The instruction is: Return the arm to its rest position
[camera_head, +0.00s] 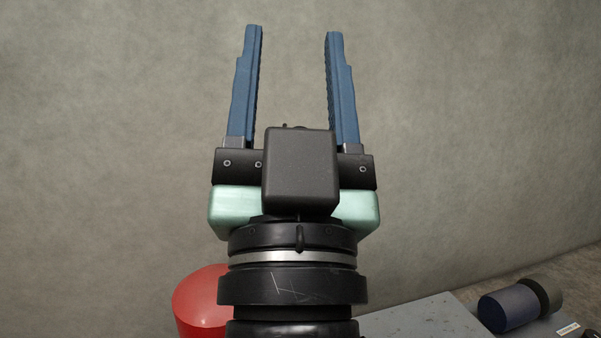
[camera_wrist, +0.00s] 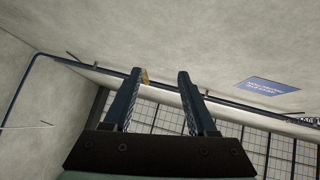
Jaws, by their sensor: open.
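My gripper (camera_head: 294,45) is raised upright in the head view, with its two blue fingers wide apart and nothing between them. In the wrist view my gripper (camera_wrist: 159,78) is also open and empty, pointing toward a pale wall and a dark grid. The flanged spool of the scene may be the dark blue and grey cylindrical thing (camera_head: 508,308) lying at the lower right of the head view, well away from my gripper; I cannot tell for sure.
A red rounded object (camera_head: 200,300) stands at the lower left, partly hidden behind my arm. A grey flat surface (camera_head: 425,318) lies at the lower right. A blue sign (camera_wrist: 267,85) and a dark pipe show in the wrist view. The space around my fingers is clear.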

